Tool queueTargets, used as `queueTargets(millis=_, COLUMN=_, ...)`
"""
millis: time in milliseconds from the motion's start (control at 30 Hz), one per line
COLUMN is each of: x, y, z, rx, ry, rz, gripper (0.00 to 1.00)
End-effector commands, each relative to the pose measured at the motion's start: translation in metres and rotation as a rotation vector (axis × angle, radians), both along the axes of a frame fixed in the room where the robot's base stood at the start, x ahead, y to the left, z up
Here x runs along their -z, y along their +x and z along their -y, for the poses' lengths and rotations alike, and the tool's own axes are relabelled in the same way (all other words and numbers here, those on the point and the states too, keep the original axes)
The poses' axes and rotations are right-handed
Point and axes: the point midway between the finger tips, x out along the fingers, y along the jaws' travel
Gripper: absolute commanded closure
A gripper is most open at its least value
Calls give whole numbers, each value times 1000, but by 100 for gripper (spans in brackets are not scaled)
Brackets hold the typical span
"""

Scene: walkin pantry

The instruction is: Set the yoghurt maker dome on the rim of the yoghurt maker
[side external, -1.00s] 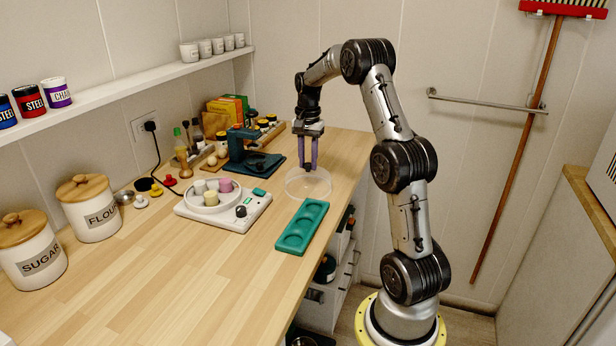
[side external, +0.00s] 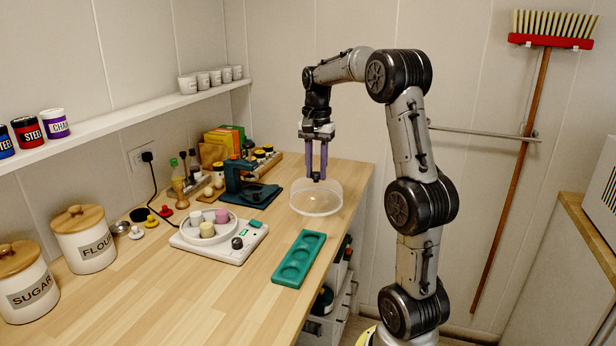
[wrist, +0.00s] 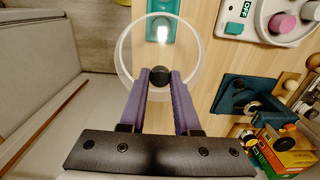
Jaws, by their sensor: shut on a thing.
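The yoghurt maker dome (side external: 316,203) is a clear, shallow round cover with a dark knob. My gripper (side external: 316,178) has purple fingers and is shut on the dome's knob, above the counter's right part. In the wrist view the fingers close on the black knob (wrist: 160,75), and the clear dome rim (wrist: 122,50) circles it. The yoghurt maker (side external: 222,243) is a white base with a round rim holding several coloured jars, left of the dome. It also shows at the top right of the wrist view (wrist: 262,30). The dome is apart from it.
A green tray with round hollows (side external: 300,259) lies in front of the dome. A teal press-like device (side external: 250,187) stands behind the yoghurt maker. Bottles, boxes and a rack stand at the back. Flour (side external: 85,240) and sugar (side external: 24,283) canisters stand left. The front counter is clear.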

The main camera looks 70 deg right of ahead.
Motion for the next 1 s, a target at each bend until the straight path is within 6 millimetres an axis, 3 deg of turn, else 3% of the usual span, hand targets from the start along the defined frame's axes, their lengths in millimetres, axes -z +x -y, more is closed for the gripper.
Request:
queueTargets(millis=300, x=-23, y=-34, z=-37, rx=0, ry=-2, rz=2, gripper=100)
queueTargets(millis=467, x=-27, y=-30, z=-41, rx=-15, ry=0, rz=0, gripper=100)
queueTargets(millis=667, x=-29, y=19, z=-35, rx=-101, ry=1, rz=-1, gripper=100)
queueTargets(millis=867, x=-23, y=93, z=-38, rx=-220, ry=0, rz=0, gripper=100)
queueTargets(millis=1000, x=-15, y=144, z=-49, rx=-305, ry=0, rz=0, gripper=100)
